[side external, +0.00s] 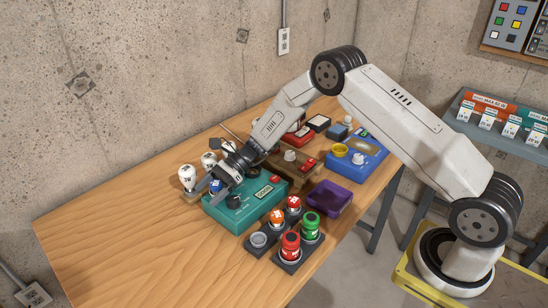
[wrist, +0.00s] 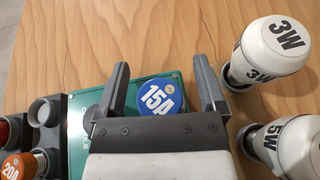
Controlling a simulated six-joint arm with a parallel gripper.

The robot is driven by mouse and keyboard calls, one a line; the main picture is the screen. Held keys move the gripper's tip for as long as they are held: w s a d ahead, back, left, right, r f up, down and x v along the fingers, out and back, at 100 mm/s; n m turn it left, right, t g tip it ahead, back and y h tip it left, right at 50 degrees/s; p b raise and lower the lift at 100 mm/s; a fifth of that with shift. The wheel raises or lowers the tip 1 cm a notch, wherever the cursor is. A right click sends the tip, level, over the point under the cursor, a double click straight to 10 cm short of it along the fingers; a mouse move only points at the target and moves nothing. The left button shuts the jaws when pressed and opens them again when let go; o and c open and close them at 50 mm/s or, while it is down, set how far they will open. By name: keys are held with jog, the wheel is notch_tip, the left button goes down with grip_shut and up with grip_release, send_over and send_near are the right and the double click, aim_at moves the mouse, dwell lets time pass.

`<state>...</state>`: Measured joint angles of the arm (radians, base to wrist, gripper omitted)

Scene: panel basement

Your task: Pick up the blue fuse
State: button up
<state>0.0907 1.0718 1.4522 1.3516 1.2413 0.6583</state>
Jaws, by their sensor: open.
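The blue fuse (wrist: 159,97), with a round cap marked 15A, stands at the teal box (wrist: 172,76) in the wrist view. My gripper (wrist: 161,78) is open, with one finger on each side of the fuse and visible space beside the cap. My gripper's palm edge hides the fuse's lower part in that view. In the side view the blue fuse (side external: 216,186) shows in part at the left end of the teal box (side external: 243,213), just beside my gripper's fingers. Whether either finger touches it I cannot tell.
White bulbs marked 3W (wrist: 272,50) and 5W (wrist: 294,145) stand close to the right finger. A dark rack (side external: 287,262) with red, green and orange fuses stands in front of the teal box. A purple tray (side external: 331,197) is to the right. The table's left end (side external: 110,225) is clear.

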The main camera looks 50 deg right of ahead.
dwell(0.4)
grip_shut()
jog(key=shift+r, duration=0.15)
jog(key=shift+r, duration=0.7)
jog(key=s+d+r, duration=0.2)
jog(key=s+r, duration=0.9)
jog(key=s, duration=0.2)
jog(key=shift+s+d+r, duration=0.2)
jog(key=shift+s+d, duration=0.05)
jog(key=shift+s, duration=0.15)
